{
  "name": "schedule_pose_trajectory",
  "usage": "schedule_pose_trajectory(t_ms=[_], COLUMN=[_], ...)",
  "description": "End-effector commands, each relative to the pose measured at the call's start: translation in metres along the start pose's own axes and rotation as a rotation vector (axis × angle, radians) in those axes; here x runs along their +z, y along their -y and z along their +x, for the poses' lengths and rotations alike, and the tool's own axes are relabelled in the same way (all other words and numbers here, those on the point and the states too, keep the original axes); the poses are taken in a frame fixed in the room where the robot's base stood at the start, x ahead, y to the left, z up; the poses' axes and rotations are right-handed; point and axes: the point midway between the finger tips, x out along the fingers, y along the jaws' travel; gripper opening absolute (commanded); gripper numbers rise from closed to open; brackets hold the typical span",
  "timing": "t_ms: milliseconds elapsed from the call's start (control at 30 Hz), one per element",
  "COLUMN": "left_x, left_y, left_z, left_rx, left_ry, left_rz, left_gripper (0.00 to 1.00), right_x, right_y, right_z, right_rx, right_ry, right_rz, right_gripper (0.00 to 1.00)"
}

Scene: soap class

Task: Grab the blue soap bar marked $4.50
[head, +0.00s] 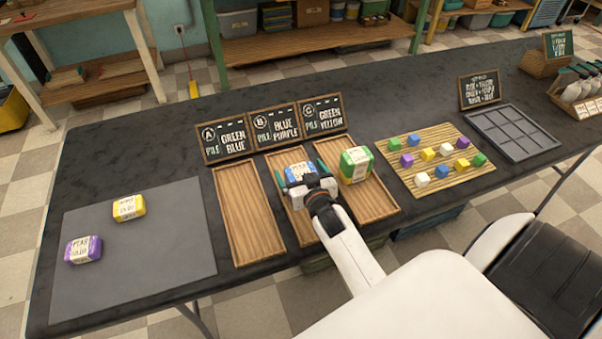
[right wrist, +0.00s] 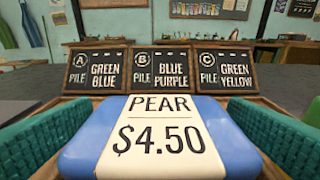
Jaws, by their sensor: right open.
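The blue soap bar (head: 297,171) lies in the middle wooden tray, under the sign for pile B. In the right wrist view the blue soap bar (right wrist: 160,140) fills the lower middle, with a white label reading PEAR $4.50. My right gripper (head: 306,184) is open at the bar. Its green finger pads show at both sides of the bar in the right wrist view, apart from it as far as I can see. The bar's near end is cut off there. My left gripper is not in view.
A green soap bar (head: 355,165) lies in the right tray (head: 378,206). The left tray (head: 248,215) is empty. Yellow (head: 128,208) and purple (head: 83,250) bars lie on a grey mat (head: 150,270). Signs (head: 272,128) stand behind the trays. Coloured cubes lie on a bamboo mat (head: 415,180).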

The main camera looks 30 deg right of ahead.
Motion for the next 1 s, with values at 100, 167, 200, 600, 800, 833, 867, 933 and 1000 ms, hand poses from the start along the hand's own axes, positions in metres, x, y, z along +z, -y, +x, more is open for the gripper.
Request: schedule_pose_trajectory(t_ms=[100, 167, 200, 600, 800, 833, 867, 933, 1000], left_x=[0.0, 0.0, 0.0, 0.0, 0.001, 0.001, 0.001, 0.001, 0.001], left_y=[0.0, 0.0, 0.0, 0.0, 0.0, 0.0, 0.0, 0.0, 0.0], left_z=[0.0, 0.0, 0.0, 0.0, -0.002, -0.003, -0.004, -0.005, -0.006], left_rx=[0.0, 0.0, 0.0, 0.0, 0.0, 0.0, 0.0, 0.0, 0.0], left_ry=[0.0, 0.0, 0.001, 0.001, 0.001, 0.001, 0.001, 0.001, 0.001], left_rz=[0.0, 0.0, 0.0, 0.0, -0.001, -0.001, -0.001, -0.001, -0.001], left_gripper=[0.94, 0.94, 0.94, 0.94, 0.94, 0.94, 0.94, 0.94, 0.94], right_x=[0.0, 0.0, 0.0, 0.0, 0.017, 0.023, 0.029, 0.043, 0.058], right_y=[0.0, 0.0, 0.0, 0.0, 0.0, 0.0, 0.0, 0.0, 0.0], right_z=[0.0, 0.0, -0.001, -0.001, -0.004, -0.005, -0.006, -0.009, -0.012], right_rx=[0.0, 0.0, 0.0, 0.0, 0.001, 0.001, 0.002, 0.002, 0.001], right_ry=[0.0, 0.0, 0.0, 0.001, 0.005, 0.006, 0.006, 0.007, 0.007], right_rz=[0.0, 0.0, 0.0, 0.0, 0.0, 0.0, -0.001, 0.0, -0.002], right_gripper=[0.98, 0.9, 0.83, 0.47, 0.47, 0.47, 0.47, 0.47, 0.47])
